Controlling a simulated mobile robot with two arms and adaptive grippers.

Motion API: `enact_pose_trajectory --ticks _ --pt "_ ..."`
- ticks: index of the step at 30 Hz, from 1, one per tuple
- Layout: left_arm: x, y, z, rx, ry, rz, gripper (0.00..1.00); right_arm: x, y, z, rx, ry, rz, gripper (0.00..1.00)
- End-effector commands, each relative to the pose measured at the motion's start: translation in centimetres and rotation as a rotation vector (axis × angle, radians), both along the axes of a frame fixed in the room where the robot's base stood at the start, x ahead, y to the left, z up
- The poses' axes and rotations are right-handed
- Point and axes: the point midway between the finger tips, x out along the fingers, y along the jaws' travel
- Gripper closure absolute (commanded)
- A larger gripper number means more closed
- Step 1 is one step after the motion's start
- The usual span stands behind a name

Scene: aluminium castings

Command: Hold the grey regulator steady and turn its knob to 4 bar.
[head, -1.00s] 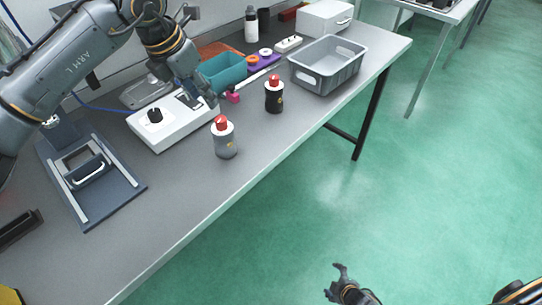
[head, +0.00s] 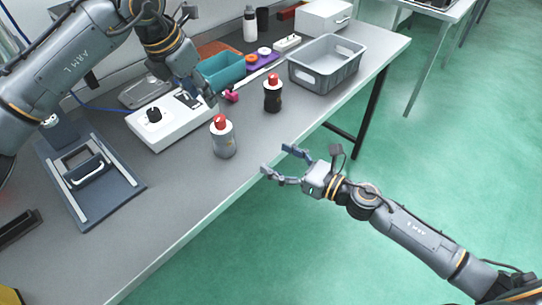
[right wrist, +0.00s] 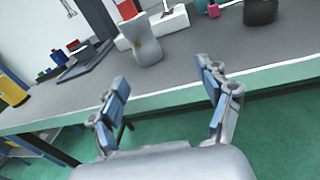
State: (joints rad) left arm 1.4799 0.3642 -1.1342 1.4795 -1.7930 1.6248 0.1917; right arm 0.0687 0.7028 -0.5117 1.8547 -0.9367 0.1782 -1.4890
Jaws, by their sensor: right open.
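The grey regulator (head: 223,141) stands upright on the bench near its front edge, with a red knob (head: 219,121) on top. It also shows in the right wrist view (right wrist: 146,43), beyond my open fingers, its top cut off. A black regulator (head: 272,96) with a red knob stands behind it to the right. My right gripper (head: 276,159) is open and empty, at the bench's front edge, to the right of the grey regulator and apart from it. My left gripper (head: 203,98) hangs over the white box, behind the grey regulator; its finger opening is unclear.
A white box (head: 168,133) with a black dial stands behind the grey regulator. A blue-grey fixture (head: 125,190) lies at left. A grey bin (head: 327,78), teal bin (head: 222,72) and small pink item (head: 232,96) are further back. The bench front is clear.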

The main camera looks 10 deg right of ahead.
Motion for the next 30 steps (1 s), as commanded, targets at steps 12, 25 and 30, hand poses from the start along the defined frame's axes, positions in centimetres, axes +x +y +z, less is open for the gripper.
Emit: enact_pose_trajectory --ticks 12,25,30 --pt "0.0 0.0 0.0 0.000 0.000 0.000 0.62 0.6 3.8 2.4 -0.036 -0.087 0.071 0.23" --pt "0.0 0.0 0.0 0.000 0.000 0.000 0.62 6.3 9.8 2.4 -0.036 -0.083 0.069 0.23" --pt "0.0 0.0 0.0 0.000 0.000 0.000 0.62 7.8 11.4 2.3 -0.036 -0.082 0.067 0.23"
